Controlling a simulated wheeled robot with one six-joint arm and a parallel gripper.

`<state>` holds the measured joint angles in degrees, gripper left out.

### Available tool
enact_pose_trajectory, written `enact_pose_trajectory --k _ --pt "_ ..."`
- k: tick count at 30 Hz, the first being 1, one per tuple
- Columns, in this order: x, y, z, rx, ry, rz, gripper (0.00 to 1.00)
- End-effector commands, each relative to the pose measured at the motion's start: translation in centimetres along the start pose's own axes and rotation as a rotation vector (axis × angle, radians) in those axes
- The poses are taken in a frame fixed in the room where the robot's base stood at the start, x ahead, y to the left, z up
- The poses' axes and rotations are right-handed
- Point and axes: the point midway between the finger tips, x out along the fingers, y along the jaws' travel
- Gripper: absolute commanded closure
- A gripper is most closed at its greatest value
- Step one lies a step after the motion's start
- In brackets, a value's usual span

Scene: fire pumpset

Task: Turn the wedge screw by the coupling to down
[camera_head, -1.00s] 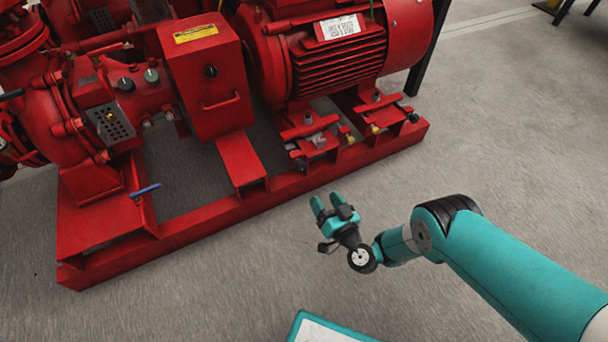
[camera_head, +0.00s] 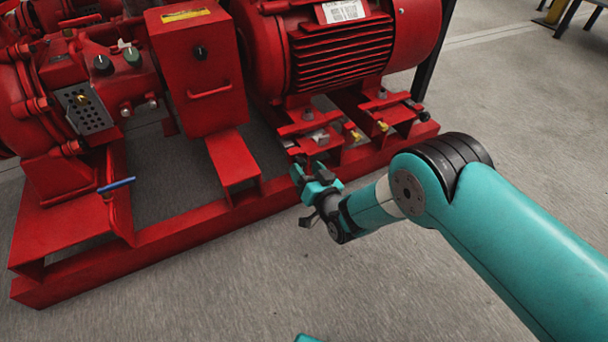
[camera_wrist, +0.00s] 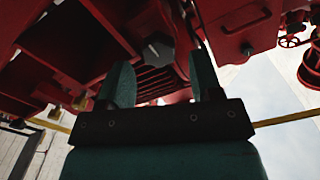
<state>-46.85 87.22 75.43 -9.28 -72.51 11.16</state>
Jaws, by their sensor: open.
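A grey hex-headed screw (camera_wrist: 158,47) shows in the wrist view between and beyond my fingertips, with a pale mark on its head. It seems to be the grey screw (camera_head: 320,137) at the motor foot nearest the red coupling guard (camera_head: 200,75). I cannot tell for sure that it is the wedge screw, nor which way it is turned. My gripper (camera_head: 312,173) is open and empty, just in front of the base frame below that foot. In the wrist view its two teal fingers (camera_wrist: 160,68) stand apart, not visibly touching the screw.
The red motor (camera_head: 340,50) sits above the feet. Brass-coloured screws (camera_head: 355,134) lie right of the grey one. The red base rail (camera_head: 270,198) runs along the front. A blue-handled lever (camera_head: 117,186) is at left. The grey floor (camera_head: 240,285) in front is clear.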

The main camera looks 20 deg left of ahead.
Motion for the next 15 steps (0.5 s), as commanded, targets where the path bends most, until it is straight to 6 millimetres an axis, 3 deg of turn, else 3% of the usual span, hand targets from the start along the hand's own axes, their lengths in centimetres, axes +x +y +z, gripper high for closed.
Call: enact_pose_trajectory --k 6,14,15 --pt "1.6 0.0 0.1 0.001 0.000 0.001 0.41" --pt "1.8 0.0 0.0 0.002 0.000 0.002 0.41" --pt "1.8 0.0 0.0 0.002 0.000 0.002 0.48"
